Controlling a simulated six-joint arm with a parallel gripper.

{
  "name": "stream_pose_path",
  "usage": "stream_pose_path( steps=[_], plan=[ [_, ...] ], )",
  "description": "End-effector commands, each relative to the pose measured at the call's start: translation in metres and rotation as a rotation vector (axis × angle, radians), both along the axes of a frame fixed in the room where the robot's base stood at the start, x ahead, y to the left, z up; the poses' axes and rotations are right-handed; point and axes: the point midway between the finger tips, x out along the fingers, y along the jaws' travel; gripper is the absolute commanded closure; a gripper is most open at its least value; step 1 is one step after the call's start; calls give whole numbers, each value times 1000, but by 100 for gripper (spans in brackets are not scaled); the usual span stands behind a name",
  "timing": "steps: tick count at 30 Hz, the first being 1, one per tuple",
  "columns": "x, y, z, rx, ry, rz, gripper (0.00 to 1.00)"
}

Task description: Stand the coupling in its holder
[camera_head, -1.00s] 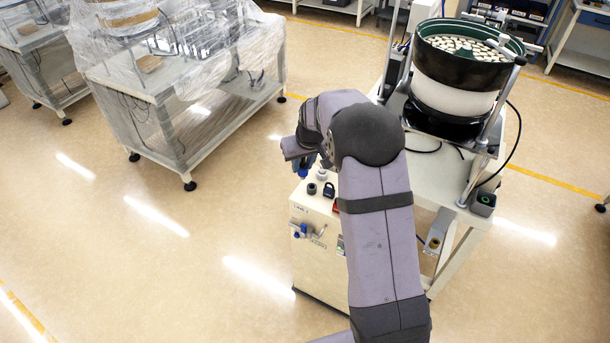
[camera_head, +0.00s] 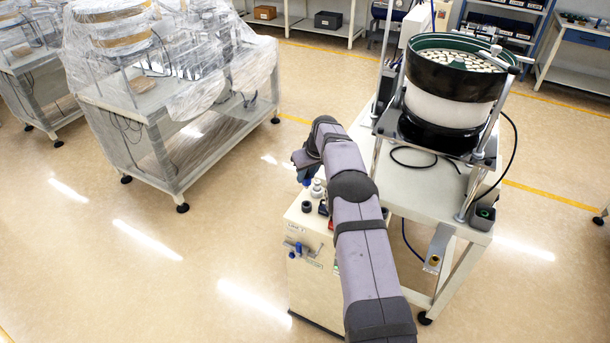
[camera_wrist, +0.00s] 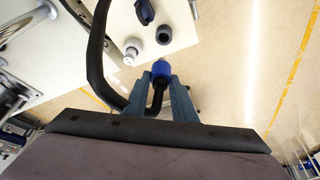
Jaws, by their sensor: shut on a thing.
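My gripper (camera_wrist: 163,82) is shut on a blue coupling (camera_wrist: 161,68), which sticks out past the fingertips. A dark round hollow piece (camera_wrist: 164,34), possibly the holder, stands on the cabinet top and also shows in the head view (camera_head: 306,206). In the wrist view the coupling appears just beyond the cabinet edge, apart from that piece.
A pale grey fitting (camera_wrist: 132,47) and a dark blue piece (camera_wrist: 145,10) stand beside the hollow piece. A black hose (camera_wrist: 97,45) curves close by my fingers. The bowl feeder (camera_head: 455,85) stands on a table to the right. Open floor lies left of the cabinet.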

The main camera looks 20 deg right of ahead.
Motion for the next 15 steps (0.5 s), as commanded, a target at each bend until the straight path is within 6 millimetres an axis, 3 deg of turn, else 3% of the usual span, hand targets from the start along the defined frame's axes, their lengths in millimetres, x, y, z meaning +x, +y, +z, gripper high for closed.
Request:
stream_pose_path(
  steps=[15],
  plan=[
    [0, 0, -13, 0, -1, 0, 100]
  ],
)
